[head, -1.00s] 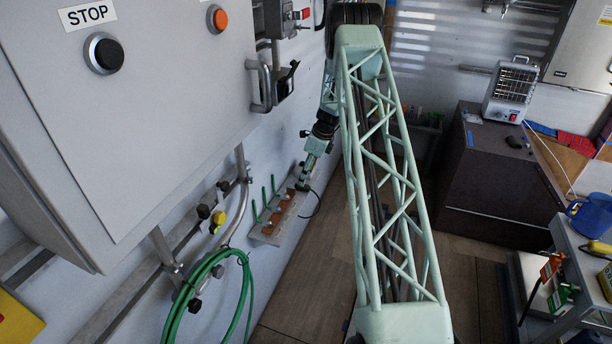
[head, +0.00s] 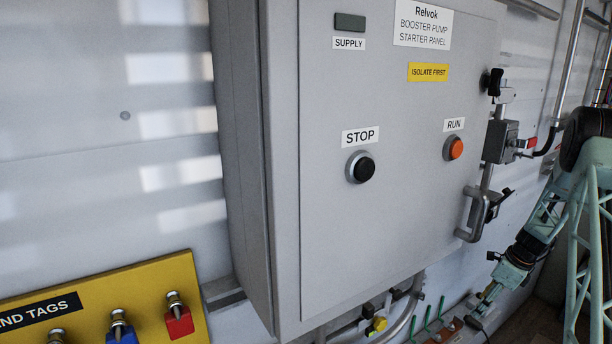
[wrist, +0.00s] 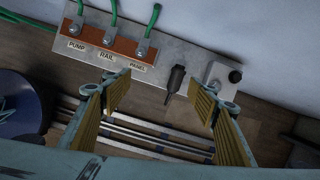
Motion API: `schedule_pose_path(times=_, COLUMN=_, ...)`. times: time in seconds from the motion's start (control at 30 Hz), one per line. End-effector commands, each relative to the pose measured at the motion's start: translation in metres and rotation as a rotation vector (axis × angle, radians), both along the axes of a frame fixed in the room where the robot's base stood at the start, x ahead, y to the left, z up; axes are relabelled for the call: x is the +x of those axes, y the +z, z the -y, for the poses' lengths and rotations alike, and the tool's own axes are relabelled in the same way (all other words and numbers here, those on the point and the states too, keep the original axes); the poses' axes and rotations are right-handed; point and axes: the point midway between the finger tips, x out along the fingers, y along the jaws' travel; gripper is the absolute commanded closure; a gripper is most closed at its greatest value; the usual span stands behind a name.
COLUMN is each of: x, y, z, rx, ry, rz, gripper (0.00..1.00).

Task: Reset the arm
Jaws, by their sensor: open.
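My arm reaches down along the wall at the right edge of the head view. My gripper (head: 477,316) is low there, close to a wall bracket with green wires. In the wrist view my gripper (wrist: 160,98) has its two yellow-padded fingers spread wide, with nothing held between them. A dark cylindrical piece (wrist: 175,80) is on the grey plate (wrist: 148,75), in view beyond the gap between the fingers. Whether the fingers touch the plate cannot be told.
Green cables join a copper-coloured bar (wrist: 122,47) labelled PUMP, RAIL, PANEL. A small grey box with a black knob (wrist: 234,76) sits right of it. In the head view a grey starter panel (head: 385,220) juts out beside my arm. A yellow tag board (head: 140,285) is at left.

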Motion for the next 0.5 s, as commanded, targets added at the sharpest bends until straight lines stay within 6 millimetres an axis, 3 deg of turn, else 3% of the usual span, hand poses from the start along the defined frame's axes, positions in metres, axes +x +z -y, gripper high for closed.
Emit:
schedule_pose_path(times=0.1, x=-0.012, y=0.030, z=-0.016, rx=-0.016, ry=0.077, rz=-0.003, gripper=0.46)
schedule_pose_path(times=0.5, x=-0.062, y=0.112, z=-0.072, rx=-0.066, ry=0.345, rz=-0.019, gripper=0.46)
